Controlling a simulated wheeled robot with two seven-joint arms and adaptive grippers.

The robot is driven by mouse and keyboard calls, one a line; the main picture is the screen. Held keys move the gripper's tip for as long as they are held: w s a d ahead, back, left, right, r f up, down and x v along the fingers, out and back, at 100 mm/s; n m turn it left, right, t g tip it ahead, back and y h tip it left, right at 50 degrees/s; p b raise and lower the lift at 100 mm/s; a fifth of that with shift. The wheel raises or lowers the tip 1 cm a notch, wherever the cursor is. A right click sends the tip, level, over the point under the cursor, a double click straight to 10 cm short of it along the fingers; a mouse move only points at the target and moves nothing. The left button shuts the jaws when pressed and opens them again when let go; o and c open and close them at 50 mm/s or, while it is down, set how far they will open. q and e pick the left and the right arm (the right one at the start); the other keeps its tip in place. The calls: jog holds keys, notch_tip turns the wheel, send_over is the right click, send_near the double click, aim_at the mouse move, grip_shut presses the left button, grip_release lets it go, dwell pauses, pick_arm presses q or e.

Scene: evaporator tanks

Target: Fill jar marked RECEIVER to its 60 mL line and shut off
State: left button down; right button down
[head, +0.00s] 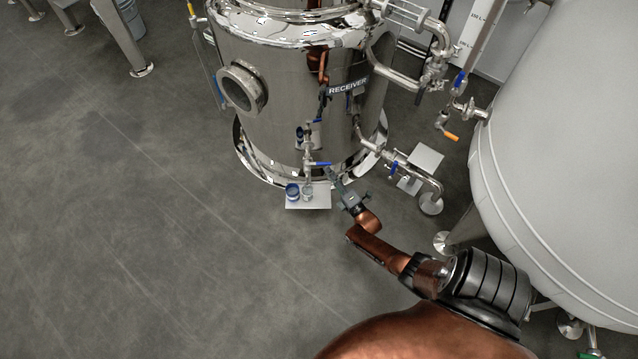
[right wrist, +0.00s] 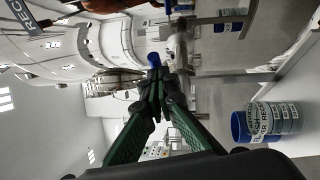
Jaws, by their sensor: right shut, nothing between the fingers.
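The steel tank (head: 290,75) carries a RECEIVER label (head: 348,88). A small sample valve (head: 308,160) with a blue lever handle (head: 322,164) sticks out low on its front. The right wrist view shows the labelled jar (right wrist: 276,118) and blue piece (right wrist: 240,127) sideways; I cannot read the jar's level. My right gripper (head: 333,175) is shut and empty, its fingertips (right wrist: 156,82) close to the blue handle's end (right wrist: 153,60); contact is unclear.
A lower pipe with a blue-handled valve (head: 393,168) runs to the right of my right gripper. A large pale tank (head: 570,150) stands at the right, with an orange-handled valve (head: 448,134) beside it. The grey floor (head: 130,220) at the left is open.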

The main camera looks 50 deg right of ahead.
jog(key=shift+d, duration=0.1)
dwell(0.3)
